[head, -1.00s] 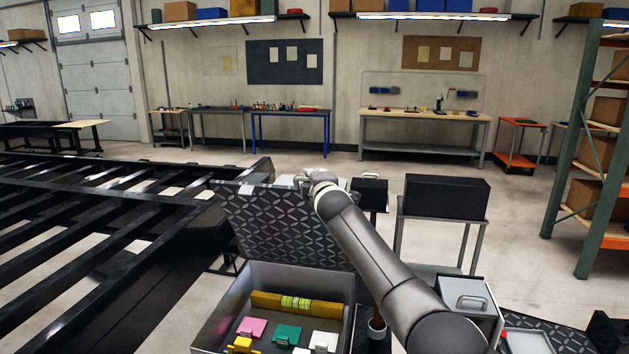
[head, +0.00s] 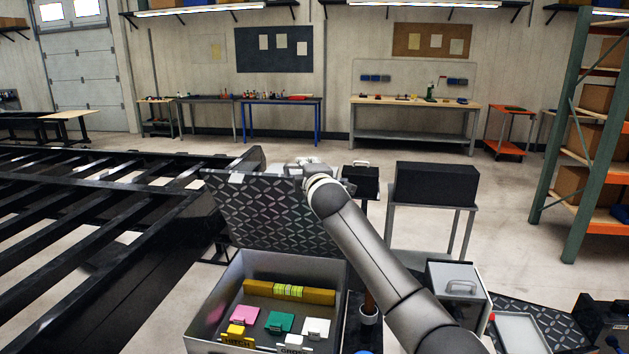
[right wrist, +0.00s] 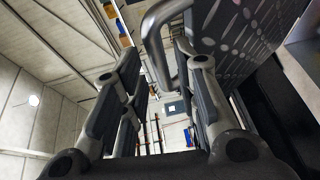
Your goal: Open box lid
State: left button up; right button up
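The box (head: 215,302) is a grey open-topped metal box at the lower middle of the head view. Its diamond-plate lid (head: 270,215) stands raised at the back, leaning away from the opening. My right arm reaches over the box, and its gripper (head: 305,168) is at the lid's upper edge, partly hidden by the wrist. In the right wrist view my right gripper's fingers (right wrist: 158,95) are spread apart. The lid's curved metal handle (right wrist: 158,45) is just ahead of them, near the right finger; I cannot tell whether they touch. The patterned lid (right wrist: 235,35) fills the upper right there. My left gripper is not in view.
Inside the box are a yellow bar (head: 318,296) and coloured cards, including a pink one (head: 245,314) and a green one (head: 280,322). A black slatted trailer frame (head: 110,235) stands at left. A grey case (head: 460,290) and black case (head: 437,184) are at right.

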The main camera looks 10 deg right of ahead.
jog(key=s, duration=0.8)
jog(key=shift+d+r, duration=0.35)
jog(key=shift+d, duration=0.1)
